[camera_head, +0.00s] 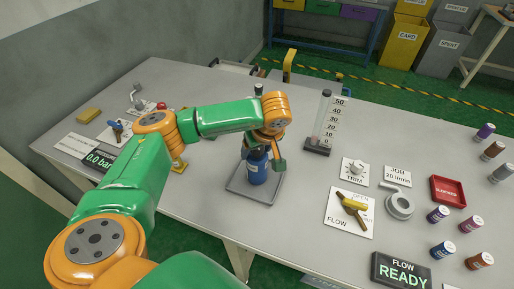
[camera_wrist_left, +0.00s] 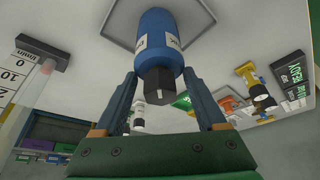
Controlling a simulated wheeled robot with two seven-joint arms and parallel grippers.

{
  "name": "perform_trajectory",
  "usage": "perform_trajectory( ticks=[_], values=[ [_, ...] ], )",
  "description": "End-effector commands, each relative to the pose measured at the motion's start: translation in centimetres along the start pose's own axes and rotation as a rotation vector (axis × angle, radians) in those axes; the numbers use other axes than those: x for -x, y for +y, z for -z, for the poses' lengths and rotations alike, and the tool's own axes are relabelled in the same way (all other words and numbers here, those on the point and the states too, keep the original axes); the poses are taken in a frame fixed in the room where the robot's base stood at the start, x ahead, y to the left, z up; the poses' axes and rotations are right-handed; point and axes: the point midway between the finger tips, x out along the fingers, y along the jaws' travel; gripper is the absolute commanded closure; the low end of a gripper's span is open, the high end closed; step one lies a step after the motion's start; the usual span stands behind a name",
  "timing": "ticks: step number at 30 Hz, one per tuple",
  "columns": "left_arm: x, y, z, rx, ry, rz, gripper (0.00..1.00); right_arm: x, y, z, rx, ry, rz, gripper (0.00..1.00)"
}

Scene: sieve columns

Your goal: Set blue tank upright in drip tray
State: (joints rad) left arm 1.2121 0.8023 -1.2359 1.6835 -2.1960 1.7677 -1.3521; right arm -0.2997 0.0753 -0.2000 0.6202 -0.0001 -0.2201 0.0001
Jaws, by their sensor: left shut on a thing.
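The blue tank (camera_head: 257,172) is upright over the grey drip tray (camera_head: 236,189), within its rim. I cannot tell whether its base touches the tray floor. My left gripper (camera_head: 262,152) is at the tank's upper end and is shut on it; the arm partly hides its top. In the left wrist view, the blue tank (camera_wrist_left: 157,38) with its dark valve end lies between the fingers of the left gripper (camera_wrist_left: 160,78), with the tray (camera_wrist_left: 98,20) behind it. My right gripper is in neither view.
A graduated column (camera_head: 322,122) stands to the right behind the tray. A yellow FLOW valve (camera_head: 352,205), a TRIM knob (camera_head: 355,169) and a grey hose coil (camera_head: 399,204) are further right. Several small canisters and a red tray (camera_head: 448,191) sit at the right.

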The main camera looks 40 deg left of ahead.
Motion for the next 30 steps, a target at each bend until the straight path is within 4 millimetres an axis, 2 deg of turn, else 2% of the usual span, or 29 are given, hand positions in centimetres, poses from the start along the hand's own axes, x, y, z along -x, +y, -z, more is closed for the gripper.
perform_trajectory(
  ticks=[1, 2, 4, 5, 14, 17, 21, 24, 27, 30],
  values=[
    [-0.2, 0.0, -0.1, 0.000, 0.001, -0.001, 1.00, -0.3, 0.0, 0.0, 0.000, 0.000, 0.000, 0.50],
    [-0.3, 0.0, -0.1, 0.000, 0.000, 0.000, 0.24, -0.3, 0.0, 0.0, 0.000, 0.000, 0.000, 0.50],
    [-0.2, 0.0, -0.1, 0.000, 0.000, 0.000, 0.05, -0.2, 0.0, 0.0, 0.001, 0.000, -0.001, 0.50],
    [-0.2, 0.0, -0.1, 0.000, 0.000, 0.000, 0.00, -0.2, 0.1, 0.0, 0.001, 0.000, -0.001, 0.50],
    [0.5, 0.1, 0.0, 0.000, -0.001, -0.002, 0.00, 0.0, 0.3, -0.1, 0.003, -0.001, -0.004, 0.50],
    [2.4, 0.2, 0.0, 0.000, 0.000, -0.006, 0.00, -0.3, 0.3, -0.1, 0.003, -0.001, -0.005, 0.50],
    [6.3, 0.2, 0.0, -0.001, 0.003, -0.008, 0.00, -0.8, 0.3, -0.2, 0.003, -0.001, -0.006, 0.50],
    [9.4, 0.1, 0.2, 0.000, 0.004, -0.006, 0.00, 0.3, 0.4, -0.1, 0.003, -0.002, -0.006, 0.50],
    [11.2, 0.1, 0.2, -0.001, 0.003, -0.004, 0.00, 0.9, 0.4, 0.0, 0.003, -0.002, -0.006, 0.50],
    [12.0, 0.1, 0.1, 0.000, 0.001, -0.002, 0.00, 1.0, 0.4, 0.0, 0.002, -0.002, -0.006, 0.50]
  ],
)
